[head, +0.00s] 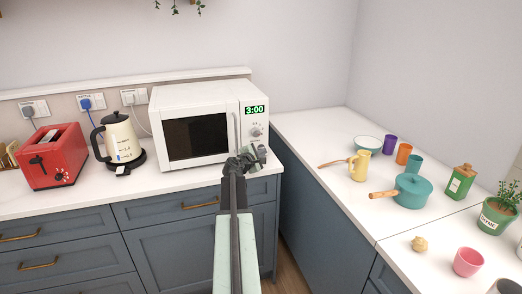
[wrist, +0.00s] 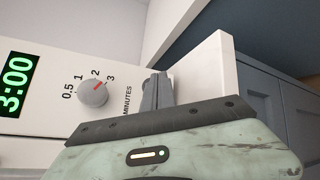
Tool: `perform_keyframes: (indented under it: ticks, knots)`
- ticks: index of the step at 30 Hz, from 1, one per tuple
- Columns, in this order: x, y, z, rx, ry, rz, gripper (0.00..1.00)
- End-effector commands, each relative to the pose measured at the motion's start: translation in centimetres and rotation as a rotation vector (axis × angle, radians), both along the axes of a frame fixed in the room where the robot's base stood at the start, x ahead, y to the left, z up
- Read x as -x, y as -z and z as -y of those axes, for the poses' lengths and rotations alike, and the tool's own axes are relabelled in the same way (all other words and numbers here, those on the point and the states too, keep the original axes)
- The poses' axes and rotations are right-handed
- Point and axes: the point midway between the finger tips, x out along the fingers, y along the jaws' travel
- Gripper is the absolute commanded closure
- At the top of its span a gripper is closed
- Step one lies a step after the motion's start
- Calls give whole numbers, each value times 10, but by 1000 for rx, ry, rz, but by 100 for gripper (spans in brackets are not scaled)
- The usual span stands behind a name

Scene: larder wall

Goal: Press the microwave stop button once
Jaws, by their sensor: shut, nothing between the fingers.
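The white microwave (head: 189,97) stands on the back counter with its door shut. Its green display (head: 255,109) reads 3:00; the display (wrist: 15,84) also shows in the wrist view. My gripper (head: 259,151) is shut and empty in front of the lower control panel, below the dial. Its fingertips (wrist: 157,88) show beside the word MINUTES. I cannot tell whether they touch the panel. No stop button is visible; the gripper covers that lower part.
A cream kettle (head: 120,138) and a red toaster (head: 52,156) stand left of the microwave. The right counter holds a yellow jug (head: 360,166), a teal pot (head: 412,190), cups and a potted plant (head: 499,211).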

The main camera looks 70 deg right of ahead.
Motion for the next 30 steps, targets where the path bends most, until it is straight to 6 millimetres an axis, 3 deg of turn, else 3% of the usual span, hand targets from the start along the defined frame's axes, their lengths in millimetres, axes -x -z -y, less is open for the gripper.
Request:
perform_keyframes:
  ticks: [7, 21, 30]
  knots:
    - [4, 0, -5, 1, 1, 0, 100]
    - [32, 0, -39, 0, 2, 1, 100]
    - [32, 0, -38, 1, 1, 0, 100]
